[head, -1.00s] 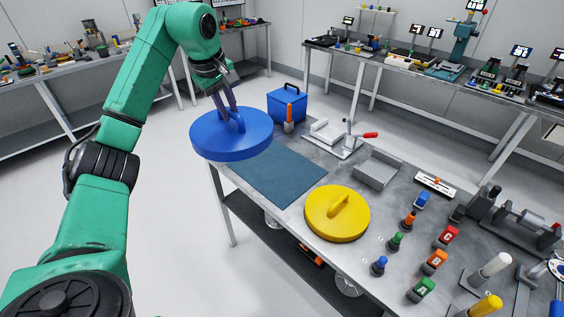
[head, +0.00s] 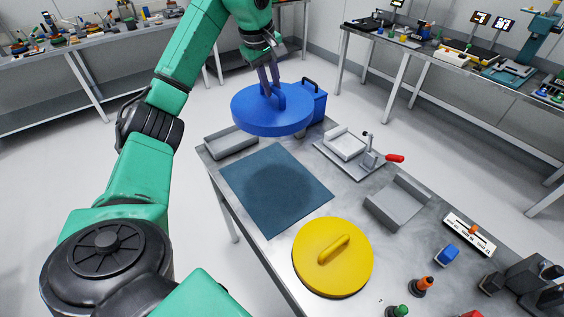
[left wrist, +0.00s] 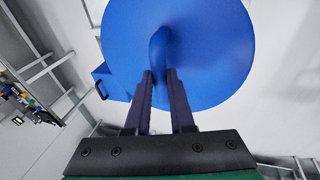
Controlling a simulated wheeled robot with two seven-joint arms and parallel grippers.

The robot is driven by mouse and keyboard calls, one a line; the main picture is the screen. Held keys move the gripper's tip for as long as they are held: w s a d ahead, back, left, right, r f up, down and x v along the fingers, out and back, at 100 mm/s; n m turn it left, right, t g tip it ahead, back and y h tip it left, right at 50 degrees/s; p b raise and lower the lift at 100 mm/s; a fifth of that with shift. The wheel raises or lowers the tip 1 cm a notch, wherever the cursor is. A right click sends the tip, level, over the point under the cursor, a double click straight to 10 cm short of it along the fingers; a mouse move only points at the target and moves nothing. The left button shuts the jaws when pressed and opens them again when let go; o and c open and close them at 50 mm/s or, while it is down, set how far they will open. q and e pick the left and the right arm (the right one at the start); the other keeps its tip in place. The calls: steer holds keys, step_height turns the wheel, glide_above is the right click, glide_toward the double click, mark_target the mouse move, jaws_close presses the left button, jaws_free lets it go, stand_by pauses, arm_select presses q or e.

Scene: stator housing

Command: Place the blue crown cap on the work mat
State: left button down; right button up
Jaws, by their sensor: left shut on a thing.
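The blue crown cap (head: 262,117) is a wide round disc with a raised handle on top. My left gripper (head: 272,92) is shut on that handle and holds the cap in the air, roughly level, above the far end of the table. In the left wrist view the fingers (left wrist: 160,80) pinch the handle of the cap (left wrist: 205,50). The dark teal work mat (head: 250,205) lies flat and bare on the table, with a round shadow on it. The cap is apart from the mat, beyond it in the head view. My right gripper is not in view.
A yellow disc with a handle (head: 310,265) lies in front of the mat. A blue box (head: 318,100) stands behind the cap. A red-handled clamp fixture (head: 350,150) and a grey angled bracket (head: 397,203) stand to the right.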

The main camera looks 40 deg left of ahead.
mark_target(266, 106)
arm_select(q)
steer(key=f+b, duration=0.2)
steer(key=s+f+b, duration=0.1)
steer(key=f+b, duration=0.1)
steer(key=s+f+b, duration=0.1)
steer(key=f+b, duration=0.1)
steer(key=shift+f, duration=0.15)
steer(key=f, duration=0.7)
steer(key=f+b, duration=0.1)
steer(key=f, duration=1.3)
steer(key=shift+w+f, duration=0.3)
steer(key=shift+w, duration=0.05)
steer(key=shift+f, duration=0.35)
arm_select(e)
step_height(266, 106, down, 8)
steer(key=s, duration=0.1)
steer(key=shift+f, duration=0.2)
arm_select(q)
steer(key=shift+f+b, duration=0.15)
steer(key=shift+b, duration=0.15)
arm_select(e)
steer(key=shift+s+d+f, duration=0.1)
arm_select(q)
steer(key=c, duration=0.8)
jaws_free()
